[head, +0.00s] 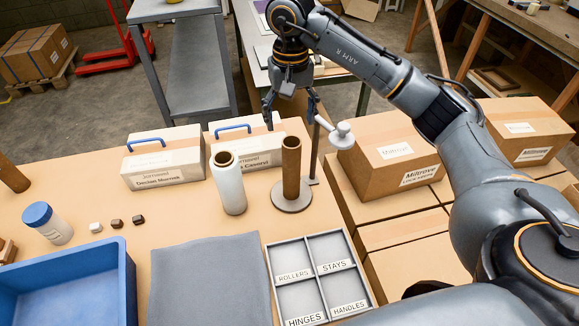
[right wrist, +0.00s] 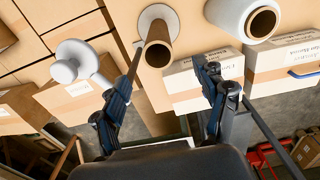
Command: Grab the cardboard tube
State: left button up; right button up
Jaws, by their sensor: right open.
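The brown cardboard tube (head: 291,168) stands upright on a round grey disc (head: 292,203) on the table. My right gripper (head: 291,110) is open and empty, with its fingers apart behind and above the tube's top. In the right wrist view the tube (right wrist: 158,45) shows its open end between the fingertips (right wrist: 170,63), apart from them as far as I can tell. A white roll with a brown core (head: 229,188) stands just left of the tube. My left gripper is not in view.
A post with a pale knobbed arm (head: 338,134) stands close right of the tube. Labelled white boxes (head: 163,158) with blue handles stand behind. Cardboard boxes (head: 393,158) fill the right. A divided tray (head: 304,238), grey mat (head: 208,280) and blue bin (head: 120,285) lie in front.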

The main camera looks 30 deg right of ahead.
aim_at(292, 149)
jog(key=f+p, duration=0.2)
jog(key=f, duration=0.3)
jog(key=f+p, duration=0.2)
jog(key=f, duration=0.2)
jog(key=shift+s+d+f, duration=0.1)
jog(key=shift+d+f, duration=0.1)
jog(key=shift+f, duration=0.2)
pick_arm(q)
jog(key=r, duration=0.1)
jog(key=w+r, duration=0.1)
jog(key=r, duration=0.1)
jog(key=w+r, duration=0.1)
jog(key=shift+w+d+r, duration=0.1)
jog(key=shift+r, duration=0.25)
pick_arm(e)
jog(key=c, duration=1.3)
